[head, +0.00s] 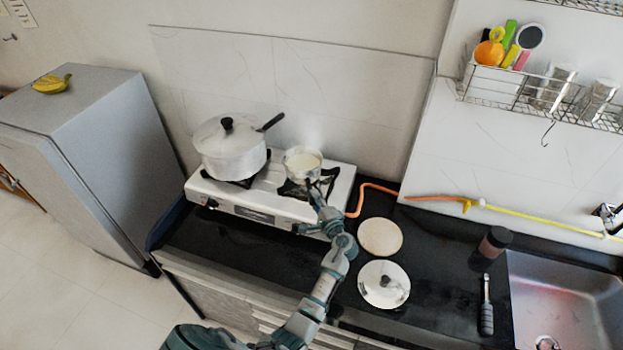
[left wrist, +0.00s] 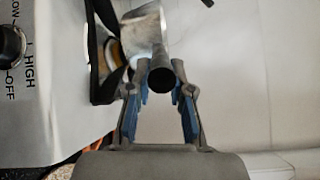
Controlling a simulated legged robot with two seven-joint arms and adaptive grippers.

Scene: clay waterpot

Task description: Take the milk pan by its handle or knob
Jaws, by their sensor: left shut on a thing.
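The milk pan (head: 302,161) is a small metal pan with pale contents on the right burner of the white stove (head: 262,211). My left gripper (head: 319,190) reaches it from the front, at the handle side. In the left wrist view, the two blue-padded fingers of my left gripper (left wrist: 160,92) are closed on either side of the dark handle (left wrist: 160,78), whose end points at the camera. The metal pan body (left wrist: 148,32) shows beyond it. The gripper hides most of the handle in the head view. My right gripper is not in view.
A large lidded pot (head: 230,155) with a dark handle stands on the left burner, close to the pan. A tan disc (head: 380,237) and a metal lid (head: 384,290) lie on the black counter to the right. An orange hose (head: 366,187) runs behind them.

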